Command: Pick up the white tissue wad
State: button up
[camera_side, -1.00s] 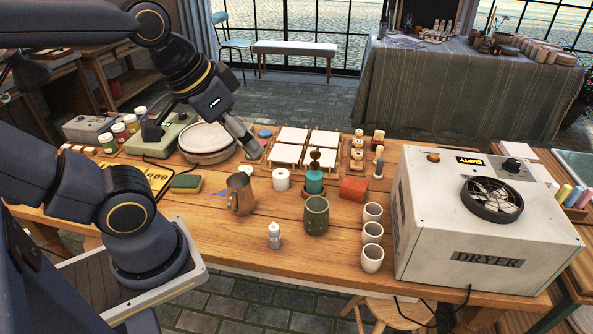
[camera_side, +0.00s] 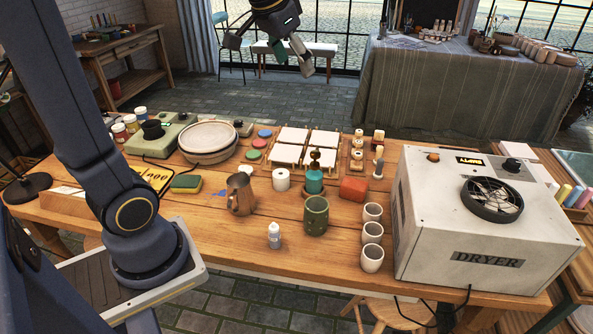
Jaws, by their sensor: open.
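I cannot make out a loose white tissue wad in the side view. A small white roll with a dark hole in its top (camera_side: 281,181) stands on the wooden table, between the metal pitcher and the teal jar; I cannot tell whether it is tissue. My gripper (camera_side: 268,50) is at the top of the view, high above the table's far side, with its fingers spread and nothing seen between them. It is well apart from everything on the table.
A metal pitcher (camera_side: 240,194), a green cup (camera_side: 315,216), a teal jar (camera_side: 314,181) and a small white bottle (camera_side: 274,236) stand mid-table. White tiles (camera_side: 292,137) lie behind. White cups (camera_side: 372,258) and a large dryer (camera_side: 480,235) fill the right.

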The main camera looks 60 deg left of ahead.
jog(key=w+a+f+n+g, duration=0.1)
jog(key=w+a+f, duration=0.2)
jog(key=a, duration=0.3)
jog(key=w+a+f+n+g, duration=0.1)
jog(key=w+a+f, duration=0.15)
jog(key=a, duration=0.25)
jog(key=n+g+h, duration=0.1)
jog(key=n+g, duration=0.2)
jog(key=n, duration=0.1)
send_over(245, 166)
jog(key=f, duration=3.3)
jog(key=shift+s+f, duration=0.15)
jog(key=shift+s, duration=0.05)
jog(key=f, duration=0.5)
jog(key=shift+w+f, duration=0.2)
jog(key=shift+f, duration=0.2)
jog(key=c, duration=0.8)
jog(key=shift+o, duration=0.2)
